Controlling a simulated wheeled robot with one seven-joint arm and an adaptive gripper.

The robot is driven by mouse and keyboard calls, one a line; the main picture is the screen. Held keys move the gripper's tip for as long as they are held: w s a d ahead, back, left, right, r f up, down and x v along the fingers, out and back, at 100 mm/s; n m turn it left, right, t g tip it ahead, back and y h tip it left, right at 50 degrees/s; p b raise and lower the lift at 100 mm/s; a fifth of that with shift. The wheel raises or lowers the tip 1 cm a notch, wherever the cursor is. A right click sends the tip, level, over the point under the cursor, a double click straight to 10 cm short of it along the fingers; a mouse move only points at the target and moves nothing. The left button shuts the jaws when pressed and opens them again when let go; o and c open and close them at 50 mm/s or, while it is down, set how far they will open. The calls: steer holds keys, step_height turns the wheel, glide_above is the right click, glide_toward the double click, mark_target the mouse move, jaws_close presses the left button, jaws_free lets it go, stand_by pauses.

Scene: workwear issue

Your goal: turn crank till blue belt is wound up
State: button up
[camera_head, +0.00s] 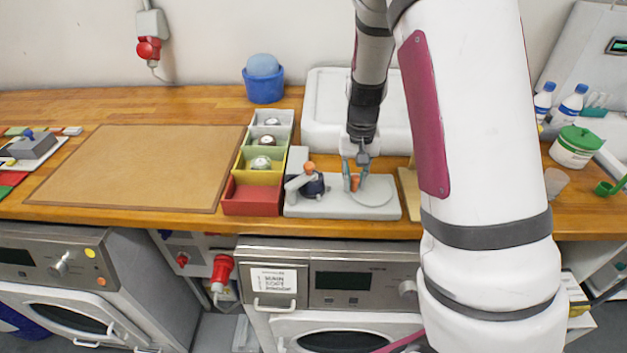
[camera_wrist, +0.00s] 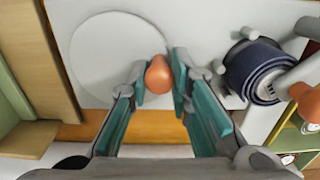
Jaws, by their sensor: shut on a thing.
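A light grey winding device has a flat base (camera_head: 348,212) on the wooden counter. A round pale disc (camera_wrist: 105,60) lies on the base, with an orange crank knob (camera_wrist: 158,76) at its edge. My gripper (camera_head: 354,180) points down at the device and is shut on this knob, a teal finger on each side; it also shows in the wrist view (camera_wrist: 160,82). The dark blue belt (camera_wrist: 250,66) is coiled in a roll beside the disc; I see no long loose length. A second orange knob (camera_head: 310,168) sits on a grey lever by the roll.
A row of coloured bins (camera_head: 251,197) stands close left of the device. A white tray (camera_head: 318,122) lies behind it. A brown board (camera_head: 140,170) lies further left. Bottles and a green-lidded tub (camera_head: 576,145) stand at right. A wooden block (camera_head: 408,191) is just right.

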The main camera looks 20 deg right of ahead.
mark_target(367, 201)
steer(key=shift+o, duration=0.4)
steer(key=shift+s+a+f+p, duration=0.1)
steer(key=shift+s+a+p, duration=0.15)
steer(key=shift+s, duration=0.25)
steer(key=shift+s+a+p, duration=0.15)
steer(key=shift+s+a, duration=0.15)
steer(key=shift+s, duration=0.2)
steer(key=shift+s+d+p, duration=0.15)
steer(key=shift+s+p, duration=0.2)
steer(key=shift+s, duration=0.55)
steer(key=shift+c, duration=0.5)
steer(key=shift+s+d, duration=0.6)
steer(key=shift+d, duration=0.3)
steer(key=o, duration=0.7)
steer(key=shift+w+d, duration=0.1)
steer(key=shift+o, duration=0.2)
steer(key=shift+r+p, duration=0.9)
steer(key=shift+r, duration=0.5)
steer(key=shift+r+p, duration=1.1)
steer(key=shift+r, duration=1.5)
